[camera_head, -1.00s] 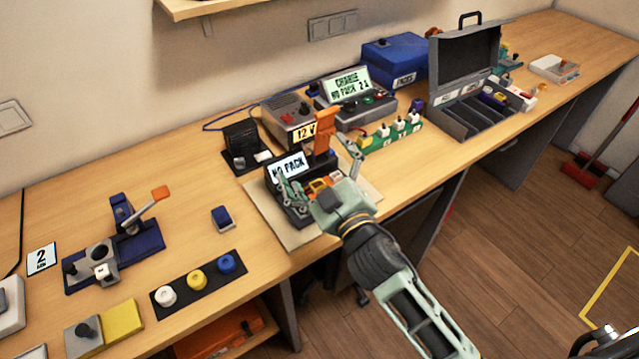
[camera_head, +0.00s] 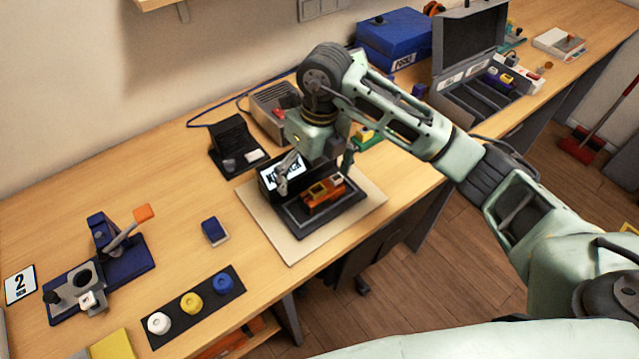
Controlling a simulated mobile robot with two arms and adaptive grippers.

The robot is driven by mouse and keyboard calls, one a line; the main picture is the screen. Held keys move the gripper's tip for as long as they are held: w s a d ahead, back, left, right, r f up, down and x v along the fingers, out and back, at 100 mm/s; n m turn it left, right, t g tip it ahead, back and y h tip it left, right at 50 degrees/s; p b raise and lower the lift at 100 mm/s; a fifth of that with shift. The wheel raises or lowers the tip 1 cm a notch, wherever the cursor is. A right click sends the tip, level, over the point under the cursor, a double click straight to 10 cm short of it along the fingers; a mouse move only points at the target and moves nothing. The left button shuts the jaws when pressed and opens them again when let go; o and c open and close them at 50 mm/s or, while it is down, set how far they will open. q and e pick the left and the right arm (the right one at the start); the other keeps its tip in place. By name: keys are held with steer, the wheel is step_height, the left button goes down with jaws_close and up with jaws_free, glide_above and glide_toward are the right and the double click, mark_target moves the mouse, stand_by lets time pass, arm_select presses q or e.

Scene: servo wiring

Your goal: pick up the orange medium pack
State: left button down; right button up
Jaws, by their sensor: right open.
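The orange medium pack (camera_head: 326,198) lies on the black tester base (camera_head: 345,211), in front of a small display (camera_head: 277,175) that is partly covered by a finger. My right gripper (camera_head: 315,173) comes down from above with its two fingers spread. One finger is left of the pack and the other is behind it to the right. The gripper is open and appears just above the pack; I cannot tell whether it touches it. My left gripper is not in view.
The tester stands on a beige mat (camera_head: 270,222). A small blue block (camera_head: 215,231), a dark strip with white, yellow and blue knobs (camera_head: 193,304) and a blue lever press (camera_head: 125,245) are to the left. An open grey case (camera_head: 470,80) stands right.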

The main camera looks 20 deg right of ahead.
mark_target(322, 185)
steer(key=d, duration=0.1)
steer(key=d+h, duration=0.1)
steer(key=shift+w+d+r, duration=0.3)
steer(key=shift+w+d, duration=0.05)
steer(key=shift+d, duration=0.05)
steer(key=shift+f, duration=0.3)
step_height(322, 185, down, 7)
steer(key=shift+p, duration=1.15)
steer(key=shift+c, duration=0.5)
steer(key=c, duration=1.3)
steer(key=shift+r, duration=0.1)
steer(key=shift+c, duration=1.3)
